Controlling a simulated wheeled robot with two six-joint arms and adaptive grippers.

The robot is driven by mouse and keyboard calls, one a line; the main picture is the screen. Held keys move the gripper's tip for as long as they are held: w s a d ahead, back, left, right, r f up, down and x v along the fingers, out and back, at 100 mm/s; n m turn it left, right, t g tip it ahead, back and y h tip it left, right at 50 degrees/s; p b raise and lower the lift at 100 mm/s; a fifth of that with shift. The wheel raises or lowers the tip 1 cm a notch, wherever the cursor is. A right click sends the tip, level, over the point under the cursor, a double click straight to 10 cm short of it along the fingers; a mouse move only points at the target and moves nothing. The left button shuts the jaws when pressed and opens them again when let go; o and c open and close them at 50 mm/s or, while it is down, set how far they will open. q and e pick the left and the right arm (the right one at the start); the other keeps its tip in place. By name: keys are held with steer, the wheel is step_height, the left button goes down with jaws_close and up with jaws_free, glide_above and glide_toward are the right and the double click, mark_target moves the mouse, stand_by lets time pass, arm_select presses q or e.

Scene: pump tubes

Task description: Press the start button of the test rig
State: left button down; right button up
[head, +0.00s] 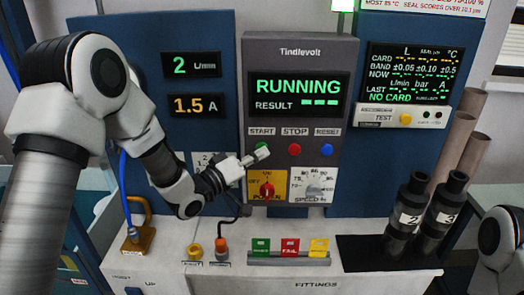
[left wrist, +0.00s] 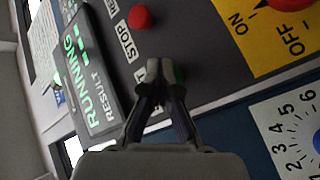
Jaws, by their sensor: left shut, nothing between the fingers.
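The test rig (head: 340,55) has a grey front panel with a screen (head: 299,97) that reads RUNNING, with RESULT and green dashes below. The green start button (head: 262,146) sits under the START label and is mostly hidden by my left gripper (head: 262,153). In the left wrist view, a sliver of green (left wrist: 179,74) shows beside the closed fingertips (left wrist: 160,66). My left gripper is shut and empty, its tips at the start button. I cannot tell whether they touch it. My right gripper is not in view.
The red stop button (head: 295,150) and blue reset button (head: 327,150) sit to the right of start. Below are the red power knob (head: 267,189) and the speed dial (head: 314,186). Two dark pump tubes (head: 407,215) stand at the right. Coloured cards (head: 290,247) stand on the bench.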

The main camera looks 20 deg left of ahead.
arm_select(q)
steer(key=shift+w+a+r, duration=0.1)
steer(key=shift+r, duration=0.2)
steer(key=s, duration=0.1)
steer(key=s+d, duration=0.1)
steer(key=s, duration=0.1)
steer(key=s+b, duration=0.1)
steer(key=s, duration=0.1)
steer(key=shift+s+d+f, duration=0.25)
steer(key=shift+d+f, duration=0.05)
steer(key=shift+d, duration=0.05)
stand_by(0.5)
